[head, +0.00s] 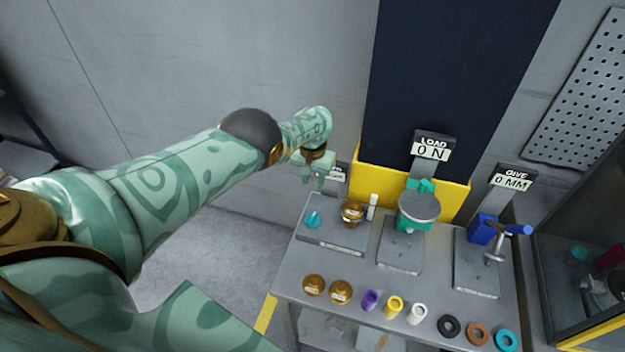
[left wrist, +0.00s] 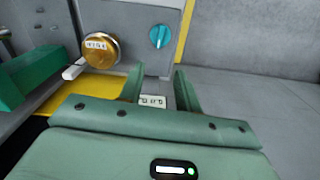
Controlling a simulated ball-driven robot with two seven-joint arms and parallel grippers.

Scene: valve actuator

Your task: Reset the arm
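My left arm reaches in from the left in the head view. Its left gripper (head: 318,172) is above the back left of the bench, beside a small sign (head: 337,172) that it partly hides. In the left wrist view the two fingers of the left gripper (left wrist: 160,90) are apart with nothing held between them. A teal knob (head: 313,220) and a brass weight (head: 352,212) are on the left grey plate. Both also show in the left wrist view, the teal knob (left wrist: 159,37) and the brass weight (left wrist: 100,48). My right gripper is not in view.
The grey bench (head: 375,290) holds two brass weights, coloured cups and several rings along its front. A green press (head: 415,210) stands in the middle under the "LOAD 0 N" sign (head: 432,145). A blue-handled clamp (head: 495,235) stands right. A glass cabinet (head: 590,270) borders the right.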

